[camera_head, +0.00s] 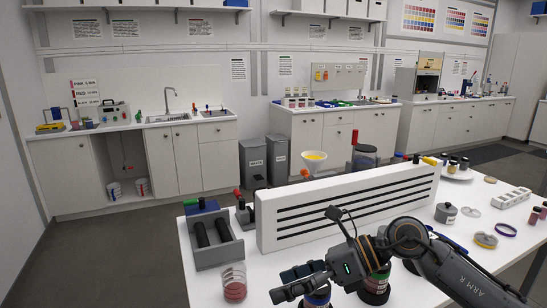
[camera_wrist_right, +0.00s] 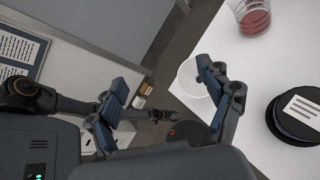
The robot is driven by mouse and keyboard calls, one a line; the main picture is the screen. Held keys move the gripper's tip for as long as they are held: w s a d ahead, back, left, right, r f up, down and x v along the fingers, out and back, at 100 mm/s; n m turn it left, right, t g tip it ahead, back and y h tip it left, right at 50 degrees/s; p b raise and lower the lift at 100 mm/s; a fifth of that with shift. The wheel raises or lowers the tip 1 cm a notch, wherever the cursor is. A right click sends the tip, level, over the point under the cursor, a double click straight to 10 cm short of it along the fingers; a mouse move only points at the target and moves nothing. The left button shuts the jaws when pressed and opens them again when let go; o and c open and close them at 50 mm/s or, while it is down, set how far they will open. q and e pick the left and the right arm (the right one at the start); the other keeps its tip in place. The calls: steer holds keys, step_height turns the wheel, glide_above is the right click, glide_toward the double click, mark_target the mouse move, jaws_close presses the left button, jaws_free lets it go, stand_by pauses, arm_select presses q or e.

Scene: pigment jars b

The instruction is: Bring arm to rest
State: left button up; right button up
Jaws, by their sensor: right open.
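My right gripper (camera_head: 284,284) reaches in over the near edge of the white table in the head view. Its fingers are spread and empty in the right wrist view (camera_wrist_right: 162,86). A dark jar with a blue band (camera_head: 317,298) is partly hidden under it. A dark jar with a red band (camera_head: 375,287) stands under my right forearm. A clear jar with red pigment (camera_head: 234,283) stands left of the gripper, apart from it. My left gripper does not show in the head view; a dark arm with orange rings crosses the wrist view, and its jaws are unclear.
A white slotted panel (camera_head: 345,205) stands across the table behind the gripper. A grey tray with black rollers (camera_head: 218,247) stands to its left. A grey lidded pot (camera_head: 446,213) and loose lids lie on the right. The floor (camera_head: 105,262) left of the table is clear.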

steer(key=a+r+m+t+y, duration=0.4)
steer(key=r+m+t+y, duration=0.1)
steer(key=r+m+y, duration=0.25)
steer(key=w+d+f+m+t+h, duration=0.25)
steer(key=d+m+t+h, duration=0.45)
steer(key=m, duration=0.5)
steer(key=w+d+f+m+t+h, duration=0.25)
steer(key=d+m+t+h, duration=0.2)
steer(key=m+t, duration=0.5)
steer(key=s+d+f+m+g+h, duration=0.2)
steer(key=d+f+m+g+h, duration=0.15)
steer(key=f+m, duration=0.35)
steer(key=s+d+f+m+g+h, duration=0.3)
steer(key=d+f+m+h, duration=0.15)
steer(key=f, duration=0.45)
steer(key=s+d+f+m+g, duration=0.1)
steer(key=s+f+m+g, duration=0.2)
steer(key=s+f+g, duration=0.6)
steer(key=s+d+f+m+g, duration=0.25)
steer(key=s+f, duration=0.45)
steer(key=s, duration=0.7)
step_height(320, 180, down, 27)
steer(key=s+g, duration=0.1)
steer(key=s, duration=0.1)
steer(key=s+d+f+g+h, duration=0.1)
steer(key=s+d+f, duration=0.1)
steer(key=s+f, duration=1.3)
steer(key=shift+s, duration=0.75)
